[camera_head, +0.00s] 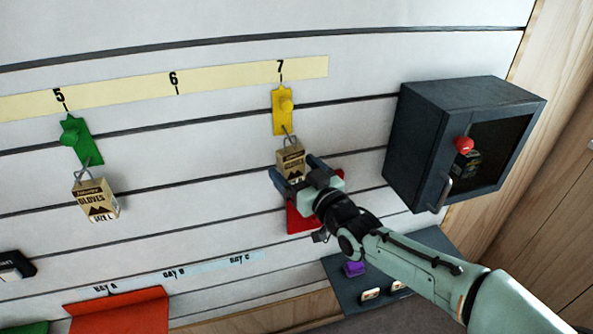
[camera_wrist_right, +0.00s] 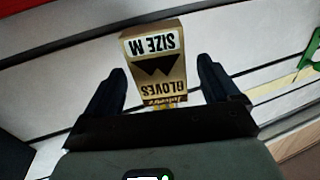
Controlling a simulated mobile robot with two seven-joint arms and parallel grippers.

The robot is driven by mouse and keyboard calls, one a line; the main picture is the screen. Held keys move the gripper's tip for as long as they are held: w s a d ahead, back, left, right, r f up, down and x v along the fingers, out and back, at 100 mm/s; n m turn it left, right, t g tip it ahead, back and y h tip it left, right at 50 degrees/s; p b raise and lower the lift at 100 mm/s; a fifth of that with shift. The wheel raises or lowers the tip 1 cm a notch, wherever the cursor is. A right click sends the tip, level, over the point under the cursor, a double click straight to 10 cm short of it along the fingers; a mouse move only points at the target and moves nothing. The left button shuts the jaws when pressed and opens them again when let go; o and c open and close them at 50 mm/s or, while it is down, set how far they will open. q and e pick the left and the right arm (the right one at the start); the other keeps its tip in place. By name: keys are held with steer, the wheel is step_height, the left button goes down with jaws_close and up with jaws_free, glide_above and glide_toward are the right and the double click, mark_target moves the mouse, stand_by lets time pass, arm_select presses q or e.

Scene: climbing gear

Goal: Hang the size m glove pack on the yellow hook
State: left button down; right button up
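The size M glove pack (camera_head: 291,160), a tan box with a wire loop, is at the yellow hook (camera_head: 283,108) below the number 7. Its loop meets the lower end of the hook and the pack appears to hang from it. My right gripper (camera_head: 297,174) is around the pack's lower part. In the right wrist view, "SIZE M" shows on the pack (camera_wrist_right: 156,68), with my open fingers (camera_wrist_right: 160,88) on either side and gaps between them and the box. The hook is not clearly visible there. My left gripper is not in view.
A similar glove pack (camera_head: 97,199) hangs on a green hook (camera_head: 76,137) under number 5. A dark cabinet (camera_head: 415,145) with a red knob stands right. A red tray (camera_head: 302,218) is behind my gripper; an orange-red tray (camera_head: 120,312) and dark shelf (camera_head: 345,290) are below.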

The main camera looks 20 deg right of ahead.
steer(key=shift+s, duration=0.1)
steer(key=b+v, duration=0.2)
steer(key=v, duration=1.1)
steer(key=w+a+f+m+g+h+p, duration=0.1)
steer(key=w+f+g+p, duration=0.1)
steer(key=f, duration=0.6)
steer(key=w+a+f+g+p, duration=0.1)
steer(key=f+g, duration=0.1)
steer(key=f, duration=0.6)
steer(key=s+f+m+g+h+p, duration=0.1)
steer(key=s+f+g+p, duration=0.15)
steer(key=f, duration=0.65)
steer(key=s+f+m+g+p, duration=0.1)
steer(key=s+f+g, duration=0.15)
steer(key=f, duration=0.65)
steer(key=s+a+f+m+g+p, duration=0.1)
steer(key=s+f+g, duration=0.3)
steer(key=s+f, duration=0.4)
steer(key=s+a+f+m+g+p, duration=0.2)
steer(key=s+f+g, duration=0.3)
steer(key=s, duration=1.1)
step_height(320, 180, down, 4)
steer(key=shift+a+r+m+p, duration=0.1)
steer(key=shift+a+m+p, duration=0.25)
steer(key=shift+m, duration=0.35)
steer(key=shift+w, duration=0.1)
